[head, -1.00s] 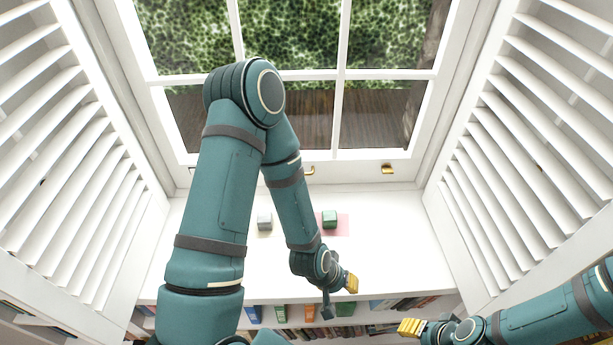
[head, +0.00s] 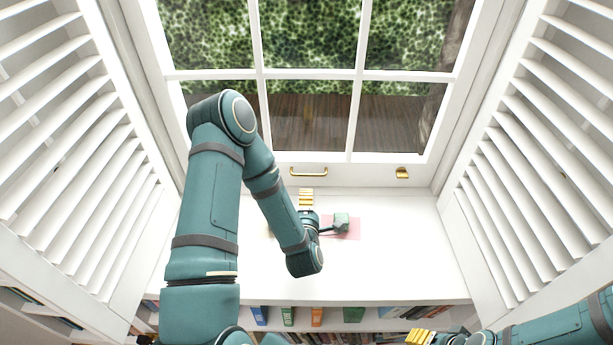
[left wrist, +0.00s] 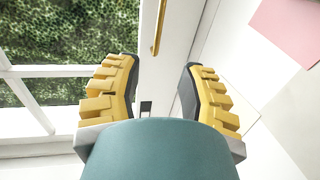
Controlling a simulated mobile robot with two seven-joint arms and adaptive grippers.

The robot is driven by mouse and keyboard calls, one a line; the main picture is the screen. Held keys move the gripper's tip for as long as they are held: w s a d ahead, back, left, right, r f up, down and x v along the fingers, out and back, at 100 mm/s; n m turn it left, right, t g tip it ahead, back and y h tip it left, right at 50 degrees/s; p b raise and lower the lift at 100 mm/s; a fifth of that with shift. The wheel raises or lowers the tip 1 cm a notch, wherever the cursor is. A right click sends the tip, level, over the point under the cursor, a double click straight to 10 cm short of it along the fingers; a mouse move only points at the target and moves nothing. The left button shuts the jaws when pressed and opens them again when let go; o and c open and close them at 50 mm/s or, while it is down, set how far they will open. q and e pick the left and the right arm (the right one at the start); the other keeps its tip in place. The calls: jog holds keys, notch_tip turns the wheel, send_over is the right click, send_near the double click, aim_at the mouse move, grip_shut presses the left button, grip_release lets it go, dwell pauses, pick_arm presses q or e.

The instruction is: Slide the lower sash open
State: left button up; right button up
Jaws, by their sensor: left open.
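The window's lower sash (head: 350,171) is white-framed, its bottom rail down at the sill. The left wrist view shows both yellow-padded fingers (left wrist: 160,92) spread wide, apart from the handle. My right gripper (head: 420,337) is low at the right, partly cut off; its opening is unclear.
A brass finger pull (head: 402,173) is on the rail at right. Louvred shutters (head: 80,150) flank both sides. Books (head: 354,314) stand below.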

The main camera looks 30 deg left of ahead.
aim_at(306, 175)
pick_arm(q)
jog(key=b+x, duration=0.1)
jog(key=x, duration=1.2)
jog(key=shift+w+a, duration=0.3)
grip_shut()
jog(key=shift+r, duration=0.1)
